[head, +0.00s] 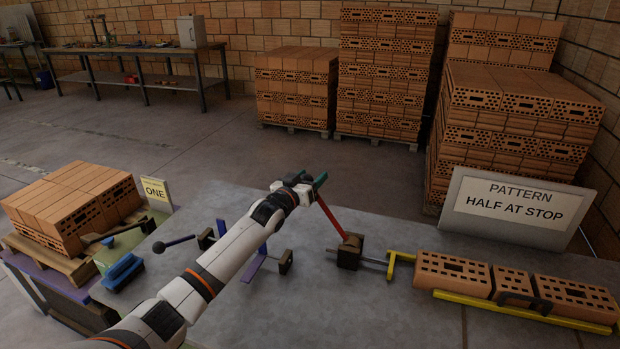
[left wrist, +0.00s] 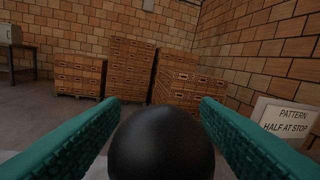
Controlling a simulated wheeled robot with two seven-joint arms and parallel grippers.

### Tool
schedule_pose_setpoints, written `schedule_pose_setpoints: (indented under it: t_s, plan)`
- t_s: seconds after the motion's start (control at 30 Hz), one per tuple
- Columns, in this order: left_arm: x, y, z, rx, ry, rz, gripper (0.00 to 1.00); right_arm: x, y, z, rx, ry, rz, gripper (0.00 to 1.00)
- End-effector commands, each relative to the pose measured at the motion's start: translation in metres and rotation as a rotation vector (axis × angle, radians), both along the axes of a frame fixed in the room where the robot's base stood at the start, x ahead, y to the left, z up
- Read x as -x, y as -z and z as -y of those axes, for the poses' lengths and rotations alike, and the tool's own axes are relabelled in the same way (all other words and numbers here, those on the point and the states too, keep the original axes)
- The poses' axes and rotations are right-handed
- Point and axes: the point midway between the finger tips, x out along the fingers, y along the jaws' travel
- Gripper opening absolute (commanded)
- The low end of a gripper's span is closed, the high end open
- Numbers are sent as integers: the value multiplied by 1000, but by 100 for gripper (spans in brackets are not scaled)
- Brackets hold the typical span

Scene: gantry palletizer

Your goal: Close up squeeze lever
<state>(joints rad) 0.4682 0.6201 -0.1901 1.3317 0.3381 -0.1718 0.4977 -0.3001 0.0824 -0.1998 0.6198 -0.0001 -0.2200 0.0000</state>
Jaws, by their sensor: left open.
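The squeeze lever (head: 333,220) is a red bar rising from a dark block (head: 350,250) on the grey table. It leans up and to the left. My left gripper (head: 314,181) is at its upper end in the head view. In the left wrist view a black ball knob (left wrist: 160,145) sits between the two green fingers of my left gripper (left wrist: 160,110), which are spread apart. The knob is hidden behind the gripper in the head view. A rod runs from the block to a yellow pusher (head: 391,268). My right gripper is not in view.
Bricks (head: 453,273) lie in a row along a yellow rail (head: 520,312). A sign (head: 515,207) reads "PATTERN HALF AT STOP". A black-knobbed lever (head: 175,243) and a blue brush (head: 122,272) are left of my arm. A brick-loaded pallet (head: 62,262) stands far left.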

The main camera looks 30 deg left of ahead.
Motion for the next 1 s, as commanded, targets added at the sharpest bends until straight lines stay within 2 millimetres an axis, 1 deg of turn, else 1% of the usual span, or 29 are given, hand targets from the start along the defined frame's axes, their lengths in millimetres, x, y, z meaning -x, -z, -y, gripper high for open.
schedule_pose_setpoints:
  t_s: [0.17, 0.27, 0.5, 0.53, 0.77, 0.87, 1.0]
  plan:
    - [0, 0, 0, 0, 0, 0, 57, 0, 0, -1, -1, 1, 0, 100]
    - [0, 0, 0, 0, 0, 0, 42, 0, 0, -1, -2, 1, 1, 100]
    - [0, 0, 0, 0, 0, 0, 3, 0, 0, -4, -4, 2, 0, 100]
    - [0, 0, 0, 0, 0, 0, 0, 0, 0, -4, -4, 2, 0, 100]
    - [-1, -3, 4, -14, 1, -4, 0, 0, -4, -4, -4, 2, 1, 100]
    - [-2, -9, 9, -42, 1, -11, 0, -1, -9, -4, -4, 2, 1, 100]
    - [-5, -19, 24, -109, 2, -26, 0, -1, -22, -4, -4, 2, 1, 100]
